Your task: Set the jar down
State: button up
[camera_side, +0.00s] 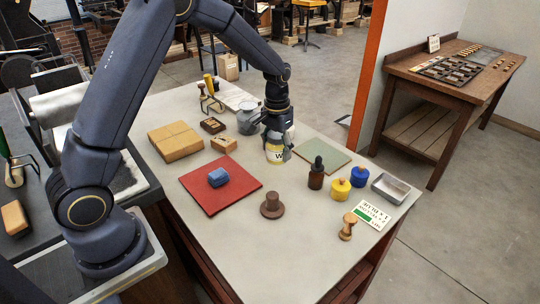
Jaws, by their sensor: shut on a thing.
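The jar (275,157) is pale yellow with a light label and stands upright in the grasp of my gripper (279,146). My gripper points down from above, with its fingers around the upper part of the jar and partly hiding it. The jar's base is at or very near the grey tabletop (320,234); I cannot tell whether it touches. It is between the red mat and the green mat.
A grey pot (249,119) stands behind left of the jar. A red mat (205,194) with a blue lump (218,177) lies front left, a green mat (322,158) right.

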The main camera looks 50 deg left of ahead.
jog(key=shift+a+f+n, duration=0.15)
jog(key=shift+a+f, duration=0.15)
jog(key=shift+a, duration=0.2)
jog(key=shift+a+f+n, duration=0.15)
jog(key=shift+a+f, duration=0.15)
jog(key=shift+a, duration=0.2)
jog(key=w+f, duration=0.3)
jog(key=w, duration=0.1)
jog(key=w+a+f, duration=0.1)
jog(key=w+f, duration=0.2)
jog(key=w, duration=0.1)
jog(key=w+f, duration=0.3)
jog(key=w, duration=0.2)
jog(key=shift+a+f, duration=0.15)
jog(key=shift+a, duration=0.15)
jog(key=shift+w+f, duration=0.2)
jog(key=shift+f, duration=1.5)
jog(key=shift+f, duration=0.15)
jog(key=o, duration=1.3)
jog(key=shift+o, duration=0.2)
